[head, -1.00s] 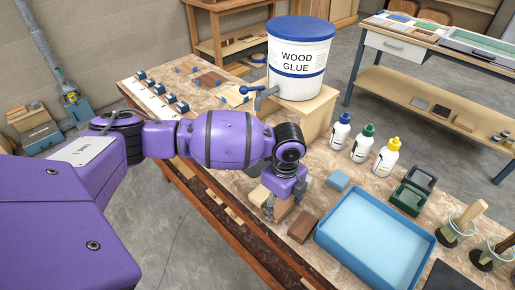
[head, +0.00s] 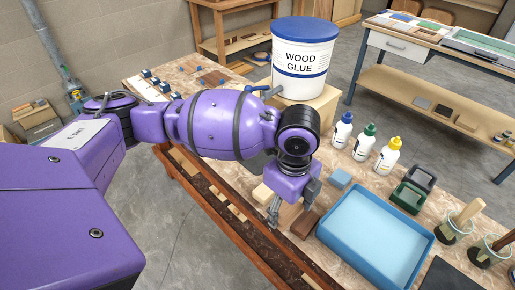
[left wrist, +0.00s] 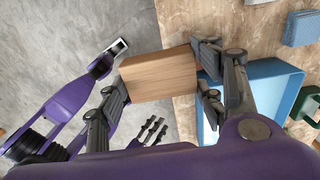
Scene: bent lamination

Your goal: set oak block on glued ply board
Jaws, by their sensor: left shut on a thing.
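My left gripper (head: 289,214) is shut on a light brown wooden block, the oak block (left wrist: 160,75), above the front edge of the workbench. In the left wrist view the fingers (left wrist: 165,90) grip its opposite ends. In the head view the gripper largely hides this block.
A blue tray (head: 375,240) stands right of the gripper, with a small blue block (head: 340,178) behind it. A wood glue bucket (head: 301,60) stands on a wooden box (head: 310,112).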

